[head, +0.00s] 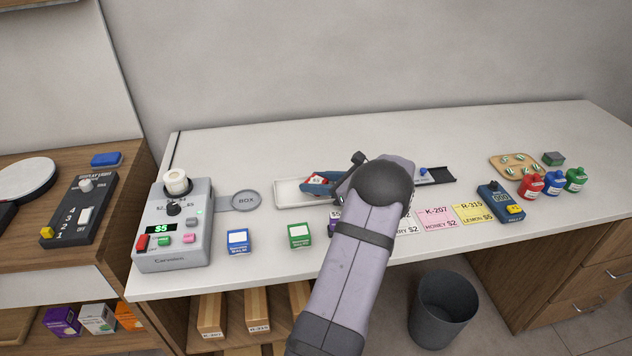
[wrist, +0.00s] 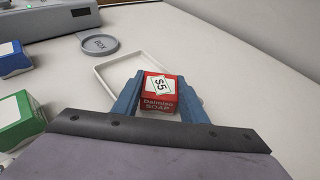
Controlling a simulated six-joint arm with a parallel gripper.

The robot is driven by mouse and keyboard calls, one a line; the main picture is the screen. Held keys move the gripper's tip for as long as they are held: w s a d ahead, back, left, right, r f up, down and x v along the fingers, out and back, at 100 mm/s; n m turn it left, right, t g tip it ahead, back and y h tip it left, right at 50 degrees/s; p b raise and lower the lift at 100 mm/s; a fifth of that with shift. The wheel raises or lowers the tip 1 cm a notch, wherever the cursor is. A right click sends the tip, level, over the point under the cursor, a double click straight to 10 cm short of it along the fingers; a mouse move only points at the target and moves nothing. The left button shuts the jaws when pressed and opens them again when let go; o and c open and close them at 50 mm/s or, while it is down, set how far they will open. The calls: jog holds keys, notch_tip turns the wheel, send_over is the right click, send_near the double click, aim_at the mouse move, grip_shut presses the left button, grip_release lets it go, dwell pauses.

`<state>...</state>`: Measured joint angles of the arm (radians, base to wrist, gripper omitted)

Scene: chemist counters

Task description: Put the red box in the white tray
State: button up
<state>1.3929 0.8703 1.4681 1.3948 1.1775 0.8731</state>
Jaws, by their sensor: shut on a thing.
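The red box (wrist: 160,98), with a "$5" label on top and "SOAP" on its side, is held between the two blue fingers of my gripper (wrist: 160,100) in the wrist view. In the head view the red box (head: 318,180) shows partly between the fingers of my gripper (head: 318,184). The white tray (head: 290,189) lies on the counter beneath and left of the box. In the wrist view the white tray (wrist: 108,78) shows behind the box; its near part is hidden by my gripper. I cannot tell how high the box is above the tray.
A grey register (head: 172,240) with a round "BOX" plate (head: 245,200) stands to the left. A blue box (head: 237,242) and a green box (head: 300,236) stand at the front. Price cards (head: 437,219) and bottles (head: 553,183) are to the right. The counter behind the tray is clear.

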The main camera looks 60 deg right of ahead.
jog(key=o, duration=0.9)
jog(key=shift+r, duration=0.15)
jog(key=b+v, duration=0.1)
jog(key=v, duration=1.1)
